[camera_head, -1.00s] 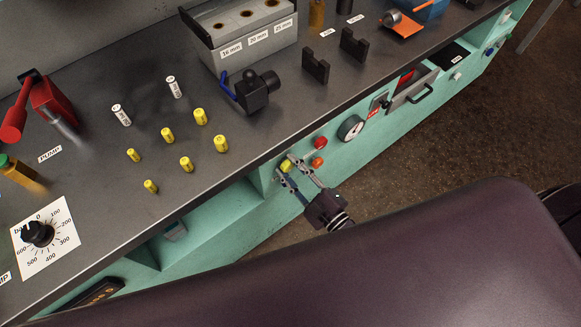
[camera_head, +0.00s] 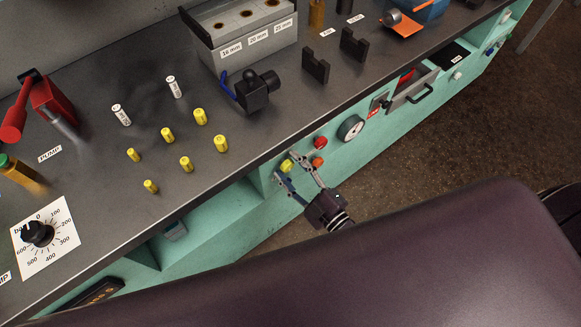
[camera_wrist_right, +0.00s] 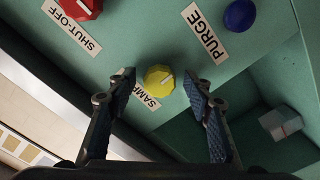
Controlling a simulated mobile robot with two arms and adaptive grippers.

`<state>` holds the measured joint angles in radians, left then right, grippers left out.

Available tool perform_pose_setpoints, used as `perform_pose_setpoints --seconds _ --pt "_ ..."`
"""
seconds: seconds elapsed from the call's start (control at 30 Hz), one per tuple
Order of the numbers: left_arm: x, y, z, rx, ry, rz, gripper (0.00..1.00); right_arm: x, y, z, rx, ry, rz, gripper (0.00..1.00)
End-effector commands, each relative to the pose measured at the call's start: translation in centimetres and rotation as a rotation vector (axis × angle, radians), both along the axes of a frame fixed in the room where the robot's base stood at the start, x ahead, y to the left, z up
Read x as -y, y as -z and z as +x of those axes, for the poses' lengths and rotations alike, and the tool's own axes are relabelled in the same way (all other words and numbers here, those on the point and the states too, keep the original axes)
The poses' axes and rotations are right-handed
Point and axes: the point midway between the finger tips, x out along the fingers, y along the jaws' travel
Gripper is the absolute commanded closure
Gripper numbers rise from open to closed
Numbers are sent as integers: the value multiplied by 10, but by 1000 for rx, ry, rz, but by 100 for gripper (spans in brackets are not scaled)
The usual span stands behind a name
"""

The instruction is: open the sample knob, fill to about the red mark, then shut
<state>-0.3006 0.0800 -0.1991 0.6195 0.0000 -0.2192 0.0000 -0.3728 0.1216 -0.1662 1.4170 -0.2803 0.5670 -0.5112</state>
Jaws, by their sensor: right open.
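The yellow sample knob (camera_head: 286,166) sits on the green front panel below the bench edge. In the right wrist view the knob (camera_wrist_right: 159,79) partly covers its label, of which "SAM" shows. My right gripper (camera_head: 287,167) is open at the panel. In its wrist view the fingers stand on either side of the knob, with a visible gap on each side. A pale blocky object (camera_wrist_right: 281,122) sits in a recess at the lower right of the wrist view; I cannot tell what it is. My left gripper is out of view.
A red shut-off knob (camera_wrist_right: 81,8) and a blue purge knob (camera_wrist_right: 240,15) flank the sample knob. A gauge (camera_head: 351,128) and an open drawer (camera_head: 412,92) are further right on the panel. Several yellow fittings (camera_head: 186,163) stand on the bench.

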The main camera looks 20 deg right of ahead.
Motion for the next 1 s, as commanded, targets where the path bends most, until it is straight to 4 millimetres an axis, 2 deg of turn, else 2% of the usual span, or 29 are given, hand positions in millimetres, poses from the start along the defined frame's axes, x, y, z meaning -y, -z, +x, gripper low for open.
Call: perform_pose_setpoints --seconds 0.17,0.5,0.63,0.8,1.0 --pt "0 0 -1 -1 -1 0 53 5 1 -13 -2 1 0 53" --pt "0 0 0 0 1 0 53 28 1 -79 -4 -1 0 53" --pt "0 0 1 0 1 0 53 36 1 -98 -4 1 0 53" --pt "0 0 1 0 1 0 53 40 0 -111 -1 0 0 53" --pt "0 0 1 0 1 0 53 41 0 -113 0 0 0 53"
